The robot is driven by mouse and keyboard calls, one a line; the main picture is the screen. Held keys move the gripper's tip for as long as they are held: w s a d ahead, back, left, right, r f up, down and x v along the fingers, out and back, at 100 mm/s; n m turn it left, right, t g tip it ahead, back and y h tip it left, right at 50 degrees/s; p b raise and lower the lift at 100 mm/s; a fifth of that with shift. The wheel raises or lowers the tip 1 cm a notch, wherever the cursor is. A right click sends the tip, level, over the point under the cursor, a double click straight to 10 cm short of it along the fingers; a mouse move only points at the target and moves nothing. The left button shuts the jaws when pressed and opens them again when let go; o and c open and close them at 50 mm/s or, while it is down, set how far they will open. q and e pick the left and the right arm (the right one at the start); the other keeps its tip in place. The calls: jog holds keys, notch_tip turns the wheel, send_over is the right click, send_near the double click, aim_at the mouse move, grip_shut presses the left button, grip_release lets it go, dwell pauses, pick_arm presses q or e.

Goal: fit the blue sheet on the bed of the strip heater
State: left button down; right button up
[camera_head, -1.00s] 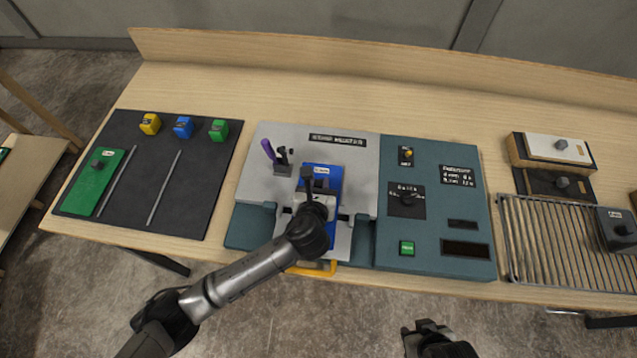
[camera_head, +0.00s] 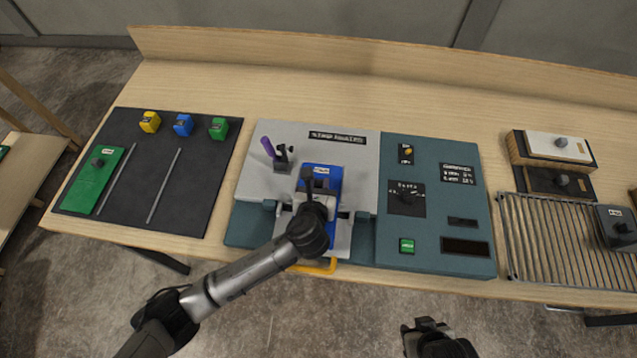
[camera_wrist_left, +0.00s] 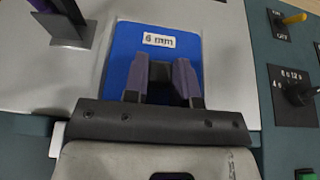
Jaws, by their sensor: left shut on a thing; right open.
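The blue sheet (camera_head: 330,180), labelled "6 mm" in the left wrist view (camera_wrist_left: 125,50), lies over the light grey bed of the strip heater (camera_head: 365,160). My right gripper (camera_head: 425,327) is open and empty in front of the table's front edge.
A purple-handled clamp (camera_head: 280,158) stands left of the sheet. The teal control panel (camera_head: 440,230) with switch, dial and green button is at the right. A dark mat (camera_head: 220,160) holds a green sheet (camera_head: 95,180) and coloured blocks. A wire rack (camera_head: 560,250) stands far right.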

pick_arm(q)
jog(key=shift+f, duration=0.3)
dwell(0.5)
jog(key=c, duration=0.8)
grip_release()
jog(key=shift+c, duration=0.2)
jog(key=p+v, duration=0.2)
jog(key=v, duration=1)
jog(key=shift+v, duration=0.9)
